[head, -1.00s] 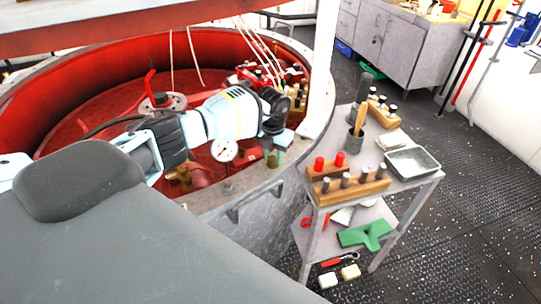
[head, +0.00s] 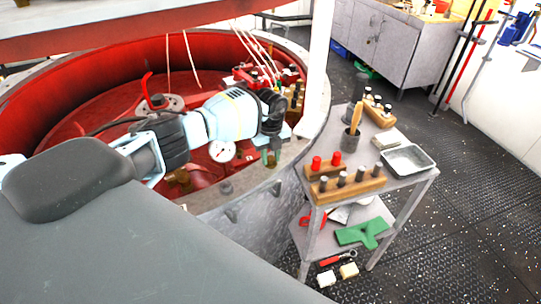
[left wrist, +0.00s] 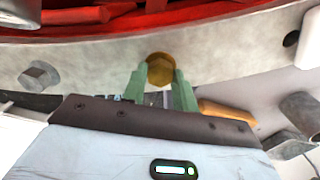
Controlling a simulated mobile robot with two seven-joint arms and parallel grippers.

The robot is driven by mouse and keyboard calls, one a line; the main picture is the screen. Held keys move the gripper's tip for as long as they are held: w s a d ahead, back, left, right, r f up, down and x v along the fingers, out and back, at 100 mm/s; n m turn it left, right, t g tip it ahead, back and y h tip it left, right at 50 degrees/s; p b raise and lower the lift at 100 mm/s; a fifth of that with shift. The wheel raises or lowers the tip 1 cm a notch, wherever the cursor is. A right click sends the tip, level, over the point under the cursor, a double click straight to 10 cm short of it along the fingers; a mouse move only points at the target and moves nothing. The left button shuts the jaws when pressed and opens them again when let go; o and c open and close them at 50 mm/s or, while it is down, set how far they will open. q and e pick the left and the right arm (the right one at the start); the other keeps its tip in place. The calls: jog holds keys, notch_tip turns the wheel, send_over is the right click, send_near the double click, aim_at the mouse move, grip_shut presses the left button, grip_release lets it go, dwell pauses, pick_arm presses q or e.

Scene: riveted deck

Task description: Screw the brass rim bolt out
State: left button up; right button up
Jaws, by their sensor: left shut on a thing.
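The brass rim bolt (left wrist: 160,69) shows in the left wrist view as a brass hex head against the pale grey rim (left wrist: 225,62). My left gripper (left wrist: 159,82) has its two green fingers on either side of the bolt head and is shut on it. In the head view my left gripper (head: 270,158) reaches down at the near right part of the rim, and its fingers are small there. My right gripper is not in view.
A grey hex bolt (left wrist: 38,75) and a dark hole (left wrist: 291,39) lie along the rim. A grey trolley (head: 402,180) with wooden bolt racks and a metal tray (head: 408,160) stands close on the right.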

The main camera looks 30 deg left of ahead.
pick_arm(q)
jog(key=n, duration=0.4)
jog(key=f+n, duration=0.1)
jog(key=n, duration=0.1)
jog(key=shift+s+d, duration=0.1)
jog(key=shift+s, duration=0.1)
jog(key=n, duration=1.2)
jog(key=shift+d+n, duration=0.1)
jog(key=shift+n, duration=2.7)
jog(key=o, duration=0.7)
jog(key=shift+o, duration=1.3)
jog(key=shift+w+r, duration=0.1)
jog(key=shift+r, duration=0.15)
